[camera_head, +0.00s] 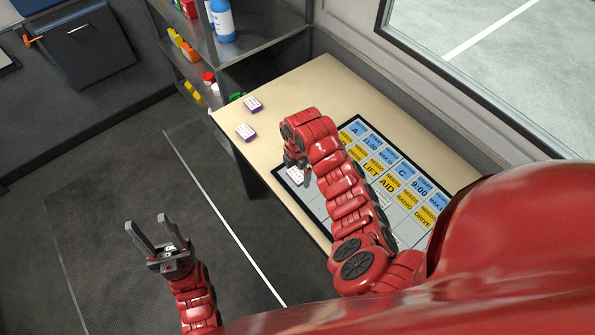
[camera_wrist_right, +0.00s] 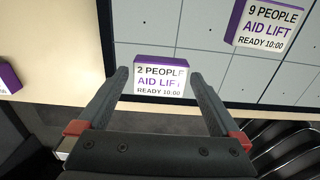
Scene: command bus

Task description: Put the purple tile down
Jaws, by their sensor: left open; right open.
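A purple-edged tile reading 2 PEOPLE, AID LIFT, READY 10:00 (camera_wrist_right: 160,84) lies between the spread fingers of my right gripper (camera_wrist_right: 160,76). It appears to rest on the board (camera_wrist_right: 190,50), in a grey cell near the edge; exact contact cannot be told. In the head view, my right gripper (camera_head: 296,162) is low over the board's near left corner, with the white tile face (camera_head: 295,175) just below it. A second purple tile, 9 PEOPLE AID LIFT (camera_wrist_right: 268,24), lies on the board farther right. My left gripper (camera_head: 157,224) is open and empty, away from the table.
Two more purple tiles, a far one (camera_head: 252,104) and a nearer one (camera_head: 245,132), lie on the bare table (camera_head: 290,90) left of the board. A metal shelf (camera_head: 245,45) with bottles stands behind. My right arm covers part of the board. Floor is clear around my left gripper.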

